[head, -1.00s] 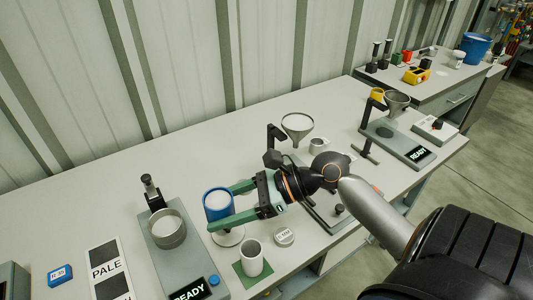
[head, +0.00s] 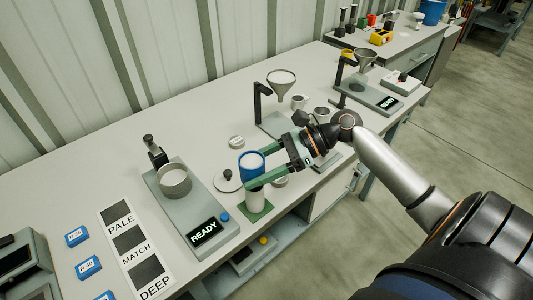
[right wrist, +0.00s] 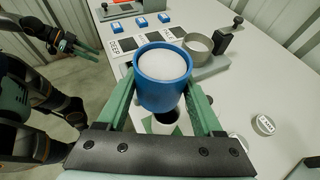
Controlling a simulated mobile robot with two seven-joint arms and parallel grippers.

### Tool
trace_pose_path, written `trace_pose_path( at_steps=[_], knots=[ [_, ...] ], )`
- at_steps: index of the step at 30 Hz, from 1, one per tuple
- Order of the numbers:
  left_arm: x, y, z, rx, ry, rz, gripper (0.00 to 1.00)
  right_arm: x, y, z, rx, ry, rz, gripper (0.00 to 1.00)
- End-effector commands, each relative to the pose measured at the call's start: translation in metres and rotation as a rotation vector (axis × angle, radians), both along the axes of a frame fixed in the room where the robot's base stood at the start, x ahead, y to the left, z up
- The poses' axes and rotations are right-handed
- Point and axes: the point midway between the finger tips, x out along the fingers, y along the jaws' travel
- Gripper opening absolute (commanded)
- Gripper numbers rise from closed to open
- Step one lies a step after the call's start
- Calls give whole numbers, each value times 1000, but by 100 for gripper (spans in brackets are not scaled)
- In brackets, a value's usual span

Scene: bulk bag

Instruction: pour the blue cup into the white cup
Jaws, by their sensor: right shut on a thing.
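My right gripper (head: 249,172) is shut around the blue cup (head: 252,164), with one green finger on each side. The cup looks about upright, and white material fills much of it in the right wrist view (right wrist: 163,90). The white cup (head: 256,200) stands on a green mat (head: 262,213), just below and in front of the blue cup. In the right wrist view the white cup (right wrist: 163,126) is partly hidden beneath the blue cup. My left gripper (right wrist: 83,47) shows small at the upper left there, away from both cups; its opening is unclear.
A READY station with a metal pan (head: 174,183) stands left of the cups. A round lid with a knob (head: 228,181) lies close by. A funnel on a stand (head: 281,84) is behind my right gripper. A PALE/MATCH/DEEP card (head: 135,246) lies at left.

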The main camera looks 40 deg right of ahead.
Motion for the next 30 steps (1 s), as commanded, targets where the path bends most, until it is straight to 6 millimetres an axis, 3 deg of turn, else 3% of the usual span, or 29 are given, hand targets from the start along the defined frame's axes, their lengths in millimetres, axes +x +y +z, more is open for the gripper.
trace_pose_path(
  at_steps=[3,7,14,22,30],
  knots=[
    [0,0,0,0,0,0,50,11,-23,1,9,-10,33,4],
    [0,0,0,0,0,0,50,16,-36,3,19,-24,53,4],
    [0,0,0,-1,0,-1,50,16,-43,-8,-107,-32,63,4],
    [0,0,0,-1,0,-1,50,17,-52,-36,-466,-43,69,4],
    [0,0,0,-1,-1,-1,50,17,-52,-36,-497,-41,67,4]
  ],
)
